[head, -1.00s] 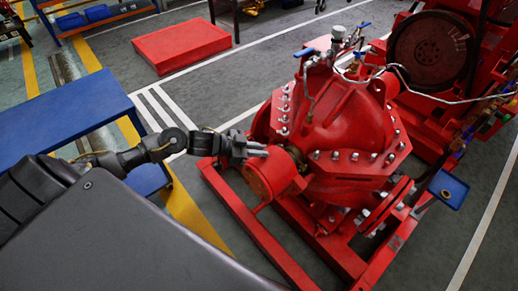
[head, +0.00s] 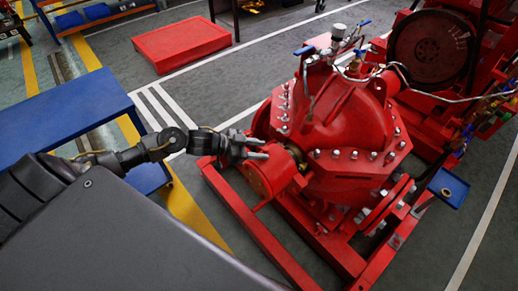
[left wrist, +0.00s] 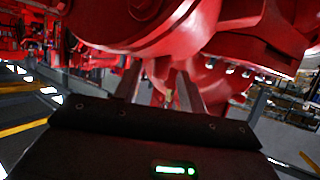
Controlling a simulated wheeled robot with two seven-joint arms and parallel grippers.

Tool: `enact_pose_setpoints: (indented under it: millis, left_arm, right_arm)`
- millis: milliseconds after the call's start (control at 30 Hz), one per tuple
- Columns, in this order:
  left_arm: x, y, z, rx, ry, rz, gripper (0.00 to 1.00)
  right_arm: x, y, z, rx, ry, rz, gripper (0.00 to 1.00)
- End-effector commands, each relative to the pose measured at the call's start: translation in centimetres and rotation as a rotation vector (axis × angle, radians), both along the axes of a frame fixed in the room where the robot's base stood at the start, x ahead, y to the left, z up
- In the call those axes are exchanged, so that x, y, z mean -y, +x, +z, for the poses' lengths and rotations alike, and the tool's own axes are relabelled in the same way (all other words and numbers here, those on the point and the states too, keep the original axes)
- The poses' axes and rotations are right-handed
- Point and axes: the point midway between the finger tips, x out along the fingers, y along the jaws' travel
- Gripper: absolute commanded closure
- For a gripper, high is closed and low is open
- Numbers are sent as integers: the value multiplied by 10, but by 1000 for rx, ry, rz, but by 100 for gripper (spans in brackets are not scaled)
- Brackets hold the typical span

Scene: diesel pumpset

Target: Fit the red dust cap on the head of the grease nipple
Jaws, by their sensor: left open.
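My left gripper (head: 266,149) is open beside the red bearing housing (head: 268,178) at the near end of the red pump (head: 345,120). In the left wrist view its two fingers (left wrist: 160,92) stand apart, with red pump parts beyond them. A small yellowish fitting (left wrist: 169,101) shows between the fingers; it may be the grease nipple, but it is too small and blurred to be sure. I cannot make out the red dust cap against the red pump, nor whether it sits on the nipple. My right gripper is not in view.
A small blue tray (head: 448,188) is at the pump's right side. A blue bench (head: 60,115) stands at the left and a low red platform (head: 180,45) lies on the floor behind. The pump's red base frame (head: 255,235) runs below my gripper.

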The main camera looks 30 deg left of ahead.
Motion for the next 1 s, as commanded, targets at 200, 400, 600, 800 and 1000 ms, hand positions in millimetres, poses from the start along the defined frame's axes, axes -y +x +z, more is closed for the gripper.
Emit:
enact_pose_setpoints:
  millis: [200,400,600,800,1000]
  left_arm:
    - [-37,-32,18,-3,9,0,59]
    - [-62,-53,32,-3,6,1,59]
    - [-72,-62,39,-1,3,1,59]
    - [-74,-63,40,0,2,1,59]
    - [-74,-63,40,1,3,1,59]
  right_arm:
    - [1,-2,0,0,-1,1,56]
    - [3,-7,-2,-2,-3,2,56]
    - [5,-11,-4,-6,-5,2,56]
    - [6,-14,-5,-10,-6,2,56]
    - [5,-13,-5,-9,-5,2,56]
